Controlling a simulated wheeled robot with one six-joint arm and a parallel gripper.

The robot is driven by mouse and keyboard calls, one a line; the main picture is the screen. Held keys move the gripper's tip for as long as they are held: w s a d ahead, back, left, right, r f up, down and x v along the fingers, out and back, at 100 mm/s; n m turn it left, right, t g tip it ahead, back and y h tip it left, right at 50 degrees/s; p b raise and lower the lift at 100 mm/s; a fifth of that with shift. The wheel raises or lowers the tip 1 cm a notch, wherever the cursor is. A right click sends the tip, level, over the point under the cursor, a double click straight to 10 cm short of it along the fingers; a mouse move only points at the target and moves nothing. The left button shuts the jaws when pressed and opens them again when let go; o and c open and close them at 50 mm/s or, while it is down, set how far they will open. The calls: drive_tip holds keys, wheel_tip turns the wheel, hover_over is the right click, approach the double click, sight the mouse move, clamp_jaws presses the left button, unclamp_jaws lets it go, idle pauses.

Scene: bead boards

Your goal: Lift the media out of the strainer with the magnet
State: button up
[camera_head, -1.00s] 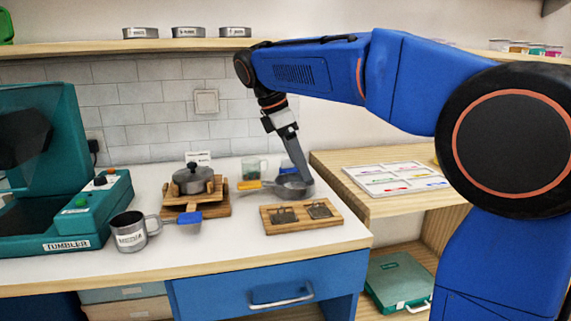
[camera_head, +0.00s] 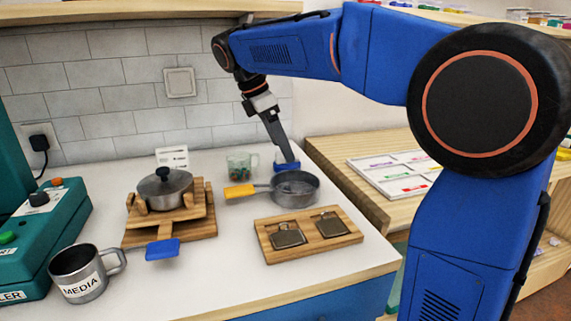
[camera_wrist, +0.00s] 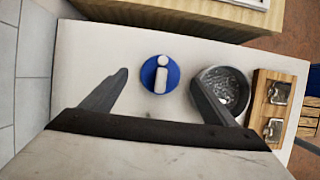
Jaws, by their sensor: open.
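The strainer (camera_head: 296,188), a round grey metal pan with a yellow handle (camera_head: 240,191), sits on the white counter. In the wrist view the strainer (camera_wrist: 236,84) shows speckled grey contents, probably the media, partly behind the right finger. The magnet appears to be the blue disc (camera_wrist: 149,86) with a pale upright handle, standing beside the strainer. In the head view its blue base (camera_head: 287,164) shows just behind the strainer. My gripper (camera_head: 284,156) points down over it, open; in the wrist view its fingers (camera_wrist: 158,78) lie on either side of the magnet, apart from it.
A wooden board (camera_head: 345,236) with two metal pieces lies in front of the strainer. A clear cup (camera_head: 240,165) stands behind the handle. A lidded pot (camera_head: 165,190) on a wooden stand and a MEDIA mug (camera_head: 78,275) are at left. A wall rises behind.

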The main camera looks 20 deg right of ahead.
sight(280, 164)
drive_tip(key=shift+x, duration=2.2)
drive_tip(key=shift+s, duration=0.1)
drive_tip(key=c, duration=1.2)
drive_tip(key=shift+c, duration=0.4)
